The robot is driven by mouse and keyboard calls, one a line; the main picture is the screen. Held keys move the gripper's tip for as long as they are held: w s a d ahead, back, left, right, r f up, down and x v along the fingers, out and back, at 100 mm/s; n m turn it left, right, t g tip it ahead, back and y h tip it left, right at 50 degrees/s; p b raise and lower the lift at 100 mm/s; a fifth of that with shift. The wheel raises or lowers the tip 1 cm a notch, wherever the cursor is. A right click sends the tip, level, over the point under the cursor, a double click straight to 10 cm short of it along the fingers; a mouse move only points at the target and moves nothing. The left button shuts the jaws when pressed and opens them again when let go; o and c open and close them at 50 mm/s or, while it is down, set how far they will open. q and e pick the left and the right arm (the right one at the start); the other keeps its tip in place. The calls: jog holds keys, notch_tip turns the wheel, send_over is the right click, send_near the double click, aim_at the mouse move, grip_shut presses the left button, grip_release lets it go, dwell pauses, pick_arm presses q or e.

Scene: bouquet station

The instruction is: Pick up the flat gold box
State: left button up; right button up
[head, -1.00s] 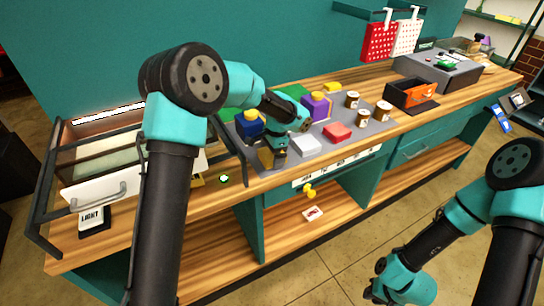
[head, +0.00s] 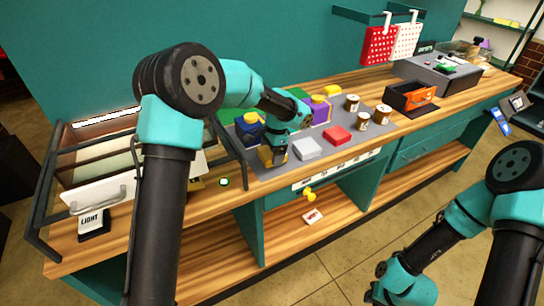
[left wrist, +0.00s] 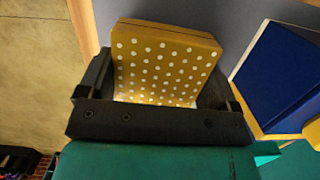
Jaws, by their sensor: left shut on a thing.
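The flat gold box (left wrist: 160,62) has white dots on its face and stands between my left gripper's fingers (left wrist: 160,100) in the left wrist view. The left gripper is shut on it. In the head view my left gripper (head: 274,157) is at the front left of the grey mat, and the gold box (head: 265,156) shows only in part beside the fingers. Whether the box is clear of the mat I cannot tell. My right gripper (head: 377,285) hangs low at the right, away from the counter; its fingers are too small and dark to read.
A blue box with a yellow top (head: 249,127) stands close behind the left gripper; its blue side (left wrist: 280,75) fills the right of the wrist view. White (head: 308,148) and red (head: 337,135) boxes lie to the right on the grey mat (head: 322,160). A black-railed rack (head: 52,190) stands left.

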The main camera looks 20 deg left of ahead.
pick_arm(q)
jog(key=shift+r, duration=0.55)
jog(key=shift+s+r, duration=0.2)
jog(key=shift+s, duration=0.05)
jog(key=s+d+r, duration=0.1)
jog(key=s+d, duration=0.3)
jog(key=s, duration=1.1)
jog(key=shift+d+r, duration=0.15)
jog(key=shift+d, duration=0.05)
jog(key=shift+w, duration=0.1)
